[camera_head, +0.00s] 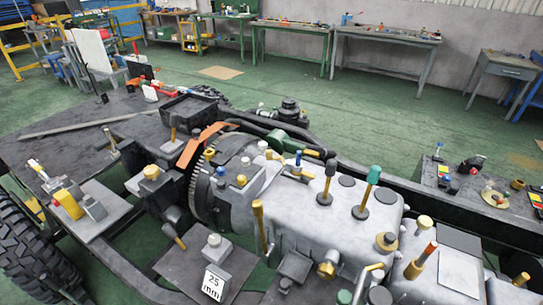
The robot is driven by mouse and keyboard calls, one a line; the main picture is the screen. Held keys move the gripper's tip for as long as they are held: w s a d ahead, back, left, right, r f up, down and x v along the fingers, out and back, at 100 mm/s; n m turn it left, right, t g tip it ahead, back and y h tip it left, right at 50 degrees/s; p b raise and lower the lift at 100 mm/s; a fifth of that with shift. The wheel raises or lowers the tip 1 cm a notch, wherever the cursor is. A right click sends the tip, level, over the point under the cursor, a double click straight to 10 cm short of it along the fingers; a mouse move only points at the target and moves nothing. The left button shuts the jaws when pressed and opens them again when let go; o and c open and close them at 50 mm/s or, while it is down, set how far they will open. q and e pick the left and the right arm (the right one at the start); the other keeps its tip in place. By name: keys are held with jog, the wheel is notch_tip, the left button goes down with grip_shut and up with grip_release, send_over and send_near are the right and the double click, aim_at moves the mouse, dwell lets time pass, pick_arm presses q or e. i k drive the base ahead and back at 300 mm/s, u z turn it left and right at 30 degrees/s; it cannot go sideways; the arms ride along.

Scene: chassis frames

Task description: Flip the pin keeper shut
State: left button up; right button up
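I cannot tell for sure which part is the pin keeper, or whether it is open or shut. Many small pins and levers stand on the grey gearbox housing (300,205) in the head view. Among them are a green-topped lever (369,188), a dark-topped lever (328,180) and a yellow-topped rod (259,222). A bent orange strip (198,146) lies beside the toothed flywheel (199,190). Neither of my grippers shows in the view.
A block marked 25 mm (214,282) sits on a dark plate in front of the housing. A yellow block (69,203) stands on a grey plate at left, near a large tyre (25,250). Workbenches (385,36) line the back wall, with open green floor before them.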

aim_at(269, 153)
jog(key=z, duration=1.25)
jog(key=k, duration=0.8)
jog(key=u, duration=1.35)
jog(key=i, duration=0.5)
